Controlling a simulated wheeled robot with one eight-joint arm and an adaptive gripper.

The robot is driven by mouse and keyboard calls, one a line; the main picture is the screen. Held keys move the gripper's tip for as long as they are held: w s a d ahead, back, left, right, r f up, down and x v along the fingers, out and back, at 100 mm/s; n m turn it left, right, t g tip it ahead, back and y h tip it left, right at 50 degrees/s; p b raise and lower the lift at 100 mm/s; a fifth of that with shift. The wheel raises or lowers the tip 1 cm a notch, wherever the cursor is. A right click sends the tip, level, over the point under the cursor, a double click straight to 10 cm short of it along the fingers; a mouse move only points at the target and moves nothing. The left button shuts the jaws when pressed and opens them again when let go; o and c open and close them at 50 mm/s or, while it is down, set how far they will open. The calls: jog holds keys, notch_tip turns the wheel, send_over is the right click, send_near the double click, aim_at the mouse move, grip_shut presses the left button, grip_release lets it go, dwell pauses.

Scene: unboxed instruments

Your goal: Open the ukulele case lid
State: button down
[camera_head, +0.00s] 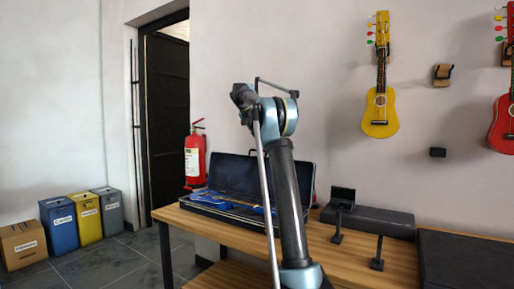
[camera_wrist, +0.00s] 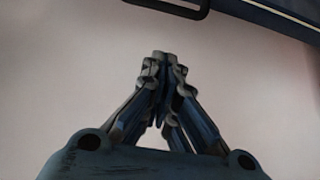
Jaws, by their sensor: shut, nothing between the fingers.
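The ukulele case (camera_head: 233,172) lies on the wooden table in the head view. Its dark lid stands up at the back, open, and a blue ukulele (camera_head: 228,201) shows in the base. My arm crosses in front of the case's right part and hides some of it. In the wrist view my gripper (camera_wrist: 165,56) is shut and empty, with its fingertips together. A dark edge with a handle-like loop (camera_wrist: 172,9), seemingly part of the case, shows at the top, apart from the fingertips. I cannot make out the fingertips in the head view.
The wooden table (camera_head: 186,219) also holds a long dark box (camera_head: 385,222) and small black stands (camera_head: 377,262) to the right. A yellow ukulele (camera_head: 380,112) and a red one (camera_head: 503,125) hang on the wall. A fire extinguisher (camera_head: 195,158) hangs behind the table's left end.

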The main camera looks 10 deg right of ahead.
jog(key=shift+w+d+f, duration=0.25)
jog(key=shift+w+f, duration=0.05)
jog(key=shift+f, duration=1)
jog(key=shift+w+d+f, duration=0.25)
jog(key=shift+f, duration=1.05)
jog(key=shift+w+d+f, duration=0.25)
jog(key=shift+w+f, duration=0.05)
jog(key=shift+f, duration=1)
jog(key=shift+d, duration=0.1)
